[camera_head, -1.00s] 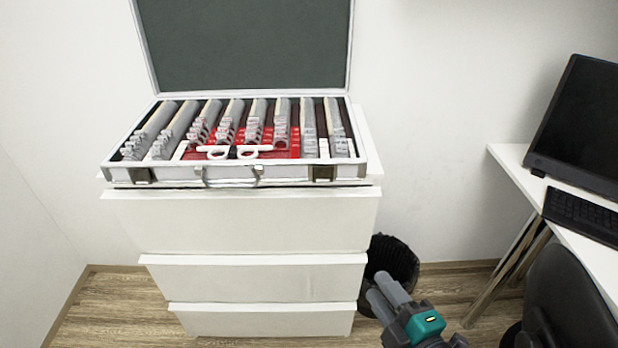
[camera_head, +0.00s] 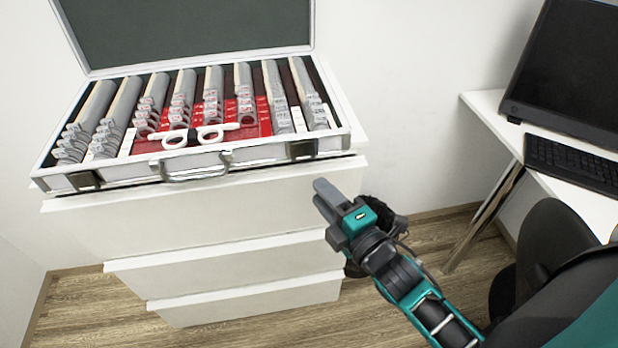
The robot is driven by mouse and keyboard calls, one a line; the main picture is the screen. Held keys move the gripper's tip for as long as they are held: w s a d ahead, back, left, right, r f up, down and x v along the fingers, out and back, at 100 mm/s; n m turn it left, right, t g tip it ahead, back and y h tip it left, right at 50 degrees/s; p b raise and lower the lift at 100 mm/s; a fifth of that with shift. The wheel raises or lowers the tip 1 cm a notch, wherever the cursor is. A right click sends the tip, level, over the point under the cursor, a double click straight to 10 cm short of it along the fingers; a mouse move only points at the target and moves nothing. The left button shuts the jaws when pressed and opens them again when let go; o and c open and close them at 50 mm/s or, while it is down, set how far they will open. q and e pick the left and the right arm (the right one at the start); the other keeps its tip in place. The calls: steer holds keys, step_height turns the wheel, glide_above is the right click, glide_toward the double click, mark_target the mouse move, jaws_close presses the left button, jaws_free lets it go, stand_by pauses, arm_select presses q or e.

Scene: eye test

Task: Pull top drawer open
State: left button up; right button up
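The white drawer unit stands against the wall. Its top drawer (camera_head: 190,220) has a plain front with a projecting upper edge, just below the open case, and it looks closed. The case's front overhangs close to that edge. My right gripper (camera_head: 318,192) is at the right end of the top drawer front, pointing up and left, its grey fingers close together. It overlaps the drawer's right edge in the picture; whether it touches is unclear. Nothing shows between the fingers, but whether they are fully shut is unclear. My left gripper is not in view.
An open case (camera_head: 195,160) of lenses with a white trial frame (camera_head: 200,135) sits on the unit. A black bin (camera_head: 378,205) is partly hidden behind my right gripper. At right are a desk (camera_head: 490,105), monitor (camera_head: 575,70), keyboard (camera_head: 575,168) and dark chair (camera_head: 540,240).

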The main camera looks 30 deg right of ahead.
mark_target(305, 175)
steer(key=shift+w+a, duration=0.15)
steer(key=shift+w, duration=1.2)
steer(key=shift+w+a, duration=0.15)
steer(key=shift+w, duration=1.2)
steer(key=shift+c, duration=0.2)
jaws_close()
